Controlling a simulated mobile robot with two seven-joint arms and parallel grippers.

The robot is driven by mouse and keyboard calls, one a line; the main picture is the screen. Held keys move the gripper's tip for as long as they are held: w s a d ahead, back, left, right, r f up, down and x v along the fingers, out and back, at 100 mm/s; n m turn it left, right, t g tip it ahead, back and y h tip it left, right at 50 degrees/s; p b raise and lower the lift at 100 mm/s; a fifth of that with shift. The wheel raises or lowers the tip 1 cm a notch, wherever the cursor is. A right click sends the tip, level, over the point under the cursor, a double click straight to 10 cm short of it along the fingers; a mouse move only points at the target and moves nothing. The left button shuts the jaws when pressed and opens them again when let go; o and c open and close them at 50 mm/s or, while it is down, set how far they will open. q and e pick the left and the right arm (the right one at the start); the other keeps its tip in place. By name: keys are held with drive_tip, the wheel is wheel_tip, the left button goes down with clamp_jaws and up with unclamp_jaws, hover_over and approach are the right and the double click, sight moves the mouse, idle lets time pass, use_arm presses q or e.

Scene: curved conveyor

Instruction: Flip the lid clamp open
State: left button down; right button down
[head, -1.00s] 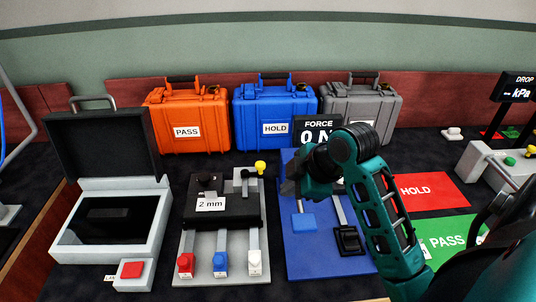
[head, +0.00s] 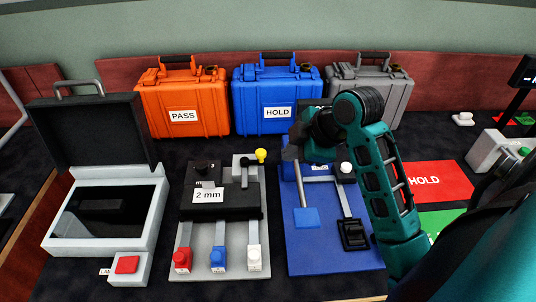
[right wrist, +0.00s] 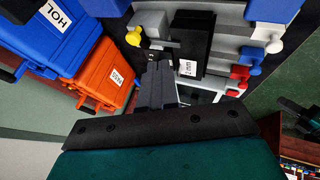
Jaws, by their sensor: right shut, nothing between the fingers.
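The middle fixture is a grey base (head: 190,236) with a black block (head: 237,208) labelled "2 mm". At its back right is a small lever clamp with a yellow knob (head: 261,155); which part is the lid clamp, I cannot tell for sure. My right gripper (head: 293,150) is just right of the yellow knob, apart from it in the picture. In the right wrist view its fingers (right wrist: 160,84) are shut and empty, pointing toward the fixture. The yellow knob (right wrist: 134,36) shows beyond the fingertips, to their upper left. My left gripper is in neither view.
Orange (head: 183,92), blue (head: 277,85) and grey (head: 385,78) cases line the back. A red HOLD mat (head: 440,181) lies right.

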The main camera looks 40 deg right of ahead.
drive_tip(key=w+f, duration=0.8)
drive_tip(key=w, duration=0.1)
drive_tip(key=shift+f, duration=0.2)
idle(0.3)
